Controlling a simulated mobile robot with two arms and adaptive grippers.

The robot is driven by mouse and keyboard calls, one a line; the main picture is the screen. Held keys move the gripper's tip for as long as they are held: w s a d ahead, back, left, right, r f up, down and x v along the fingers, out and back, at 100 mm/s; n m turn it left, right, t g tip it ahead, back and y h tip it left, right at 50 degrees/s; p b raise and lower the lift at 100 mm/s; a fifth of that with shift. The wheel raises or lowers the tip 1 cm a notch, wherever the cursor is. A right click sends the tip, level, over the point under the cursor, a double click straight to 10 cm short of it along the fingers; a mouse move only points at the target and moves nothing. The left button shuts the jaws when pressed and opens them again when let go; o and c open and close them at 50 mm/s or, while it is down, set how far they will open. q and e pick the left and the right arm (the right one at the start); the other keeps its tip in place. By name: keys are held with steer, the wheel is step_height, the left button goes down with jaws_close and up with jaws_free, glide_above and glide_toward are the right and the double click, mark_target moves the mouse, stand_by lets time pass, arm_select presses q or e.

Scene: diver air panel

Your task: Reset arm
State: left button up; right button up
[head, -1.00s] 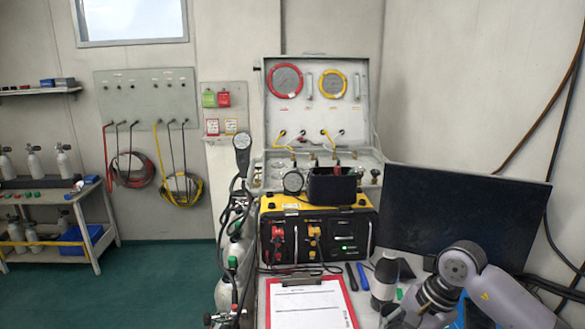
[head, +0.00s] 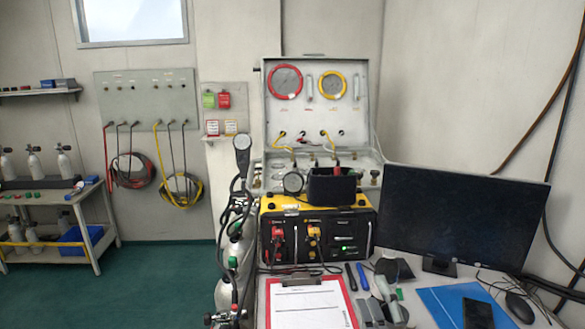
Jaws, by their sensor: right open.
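My right gripper (head: 384,302) shows only in part at the bottom edge, right of the clipboard. Its grey fingers are apart, and I see nothing held between them. The rest of my right arm is out of the picture. My left gripper is not in view. The air panel case (head: 316,112) stands open at the back of the desk, with a red-ringed gauge (head: 285,82) and a yellow-ringed gauge (head: 333,85) in its lid. A yellow and black control box (head: 318,236) sits in front of it.
A red clipboard (head: 309,303) lies at the desk front, with two pen-like tools (head: 357,275) beside it. A black monitor (head: 460,217), blue folder (head: 445,304), phone (head: 478,314) and mouse (head: 520,307) are at right. A gas cylinder (head: 232,265) with hoses stands left.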

steer(key=s+d+f+m+g+h, duration=0.3)
steer(key=s+f+m+g, duration=0.15)
steer(key=f, duration=0.35)
steer(key=s+d+f+m+g+h, duration=0.2)
steer(key=s+d+f+m+g, duration=0.15)
steer(key=f+m, duration=0.35)
steer(key=s+a+f+m+g+y, duration=0.15)
steer(key=s+f+g, duration=0.3)
steer(key=s, duration=0.55)
steer(key=s+f+m+g, duration=0.35)
steer(key=s+f, duration=0.25)
steer(key=s, duration=0.3)
step_height(320, 180, down, 25)
steer(key=g, duration=0.2)
steer(key=s+d+f, duration=0.3)
steer(key=s+f, duration=1.4)
steer(key=s, duration=0.1)
steer(key=shift+f+n+g, duration=0.4)
steer(key=shift+n, duration=0.05)
